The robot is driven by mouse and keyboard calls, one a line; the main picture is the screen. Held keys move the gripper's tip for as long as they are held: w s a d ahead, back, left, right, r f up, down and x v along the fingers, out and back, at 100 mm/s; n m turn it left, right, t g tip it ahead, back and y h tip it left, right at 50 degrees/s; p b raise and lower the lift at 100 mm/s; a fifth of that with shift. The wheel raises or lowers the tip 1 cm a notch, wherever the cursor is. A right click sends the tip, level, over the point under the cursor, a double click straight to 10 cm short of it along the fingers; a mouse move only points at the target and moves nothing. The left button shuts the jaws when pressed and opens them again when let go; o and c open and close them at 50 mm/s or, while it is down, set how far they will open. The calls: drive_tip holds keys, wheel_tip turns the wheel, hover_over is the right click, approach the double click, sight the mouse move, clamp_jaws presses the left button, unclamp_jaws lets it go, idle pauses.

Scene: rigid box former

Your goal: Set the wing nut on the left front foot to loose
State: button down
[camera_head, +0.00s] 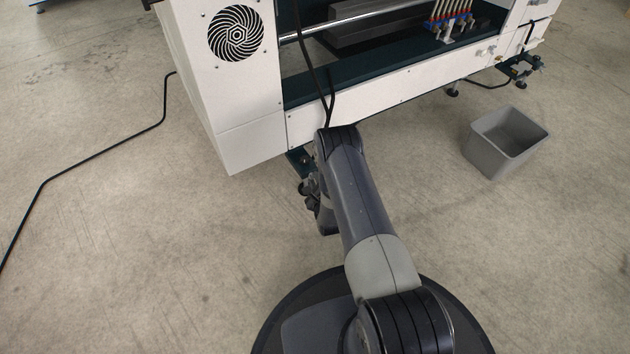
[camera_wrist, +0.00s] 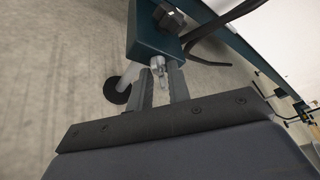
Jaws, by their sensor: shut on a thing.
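The wing nut (camera_wrist: 158,66) is a small silvery piece under the dark teal foot bracket (camera_wrist: 152,38) in the wrist view. My gripper (camera_wrist: 162,78) has a finger on each side of it and is shut on it; its setting is too small to read. The foot's round black pad (camera_wrist: 117,91) and grey stem show just left of the fingers. A dark bolt head (camera_wrist: 168,18) sits on the bracket. In the head view, the bracket (camera_head: 297,160) shows under the machine's near lower edge, and my arm hides most of the foot and the wing nut.
The white machine (camera_head: 245,150) stands over the foot, with its panel close above my wrist. A black cable (camera_wrist: 222,20) passes near the bracket. A grey bin (camera_head: 490,158) stands on the floor to the right. Another black cable (camera_head: 100,152) lies on the left floor, which is otherwise clear.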

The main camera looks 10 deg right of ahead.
drive_tip(key=shift+a+f+n+t+h, duration=0.15)
drive_tip(key=shift+n+t, duration=0.4)
drive_tip(key=shift+n, duration=0.7)
drive_tip(key=shift+d+n+t+h, duration=0.1)
drive_tip(key=shift+n+t+h, duration=0.3)
drive_tip(key=shift+n, duration=0.9)
drive_tip(key=shift+a+f+n+t+h, duration=0.1)
drive_tip(key=shift+n+t, duration=0.55)
drive_tip(key=shift+n, duration=0.6)
drive_tip(key=c, duration=1.6)
unclamp_jaws()
drive_tip(key=shift+s, duration=0.1)
